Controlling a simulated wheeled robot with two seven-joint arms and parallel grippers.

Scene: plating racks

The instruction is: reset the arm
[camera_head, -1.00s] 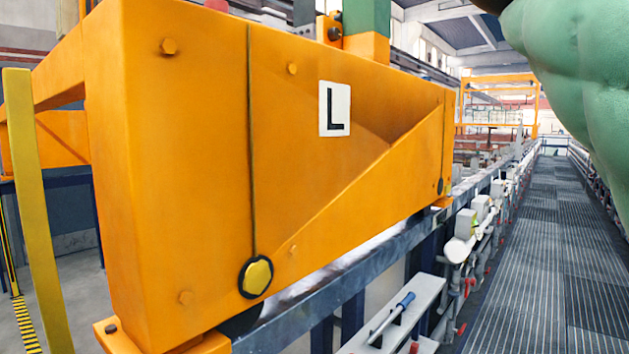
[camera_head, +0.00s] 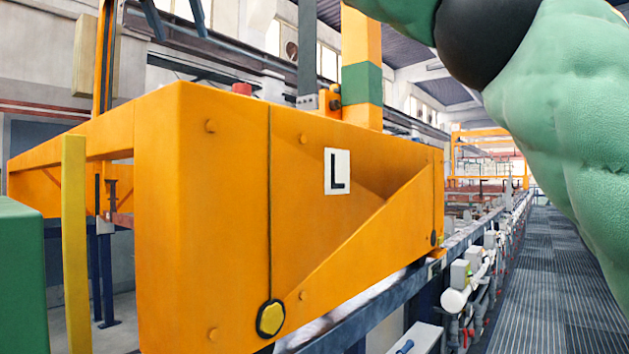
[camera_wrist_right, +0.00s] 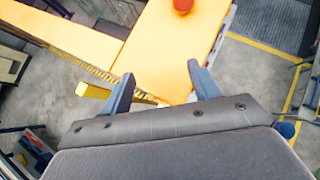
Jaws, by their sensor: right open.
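My right arm (camera_head: 570,130) is green with a black joint and crosses the top right of the head view. I cannot tell the gap between fingers and surface. My left gripper is not in view.
A large orange carriage (camera_head: 215,220) marked L fills the head view's middle. A yellow post (camera_head: 75,240) and a green block (camera_head: 20,280) stand at left. A clear grated walkway (camera_head: 535,280) runs along the right. A red knob (camera_wrist_right: 183,5) sits on the orange surface.

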